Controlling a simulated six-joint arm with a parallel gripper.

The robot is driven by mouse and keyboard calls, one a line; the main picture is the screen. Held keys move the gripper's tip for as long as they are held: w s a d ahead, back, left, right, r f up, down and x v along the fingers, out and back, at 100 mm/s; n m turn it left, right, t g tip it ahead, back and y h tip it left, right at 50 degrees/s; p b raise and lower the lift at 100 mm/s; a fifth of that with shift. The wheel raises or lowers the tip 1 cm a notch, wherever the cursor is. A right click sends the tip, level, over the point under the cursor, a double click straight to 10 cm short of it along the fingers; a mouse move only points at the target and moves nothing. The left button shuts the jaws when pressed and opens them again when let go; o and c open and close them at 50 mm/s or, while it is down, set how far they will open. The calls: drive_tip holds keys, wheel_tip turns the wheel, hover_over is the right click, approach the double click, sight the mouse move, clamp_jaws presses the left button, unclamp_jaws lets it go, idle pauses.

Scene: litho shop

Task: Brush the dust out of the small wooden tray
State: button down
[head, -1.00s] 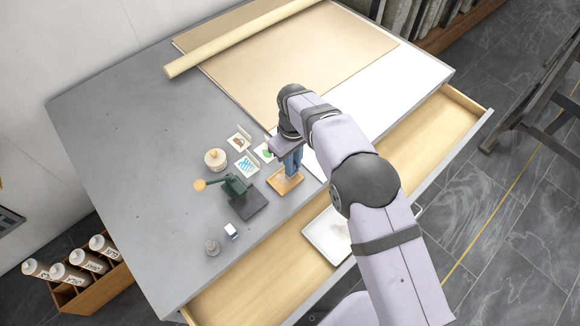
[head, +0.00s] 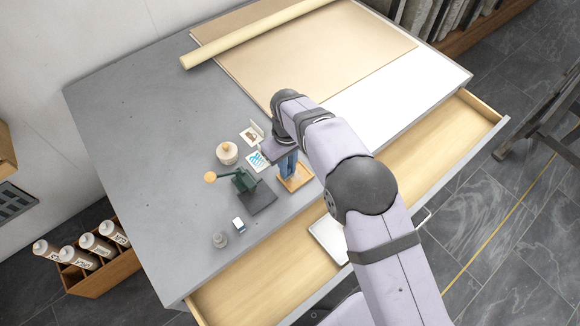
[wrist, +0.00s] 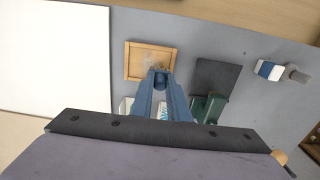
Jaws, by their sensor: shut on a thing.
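The small wooden tray (head: 294,190) lies on the grey table near its front edge; it also shows in the wrist view (wrist: 131,62). A pale, greyish patch of dust (wrist: 150,59) shows on its floor. My gripper (head: 290,172) points down over the tray's back left part.
A dark green press (head: 243,180) on a black base stands left of the tray. A round lidded pot (head: 228,153) and cards (head: 257,162) lie behind. A small blue-and-white block (head: 239,225) and grey weight (head: 220,240) stand in front. The drawer (head: 250,290) is open.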

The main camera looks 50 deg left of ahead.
drive_tip(key=w+b, duration=0.1)
drive_tip(key=w, duration=0.4)
drive_tip(key=shift+w+r+p, duration=0.2)
drive_tip(key=shift+r+p, duration=0.45)
drive_tip(key=shift+r, duration=0.6)
drive_tip(key=shift+s+r+p, duration=0.1)
drive_tip(key=shift+r+p, duration=1.75)
drive_tip(key=shift+r, duration=0.9)
drive_tip(key=shift+d, duration=0.1)
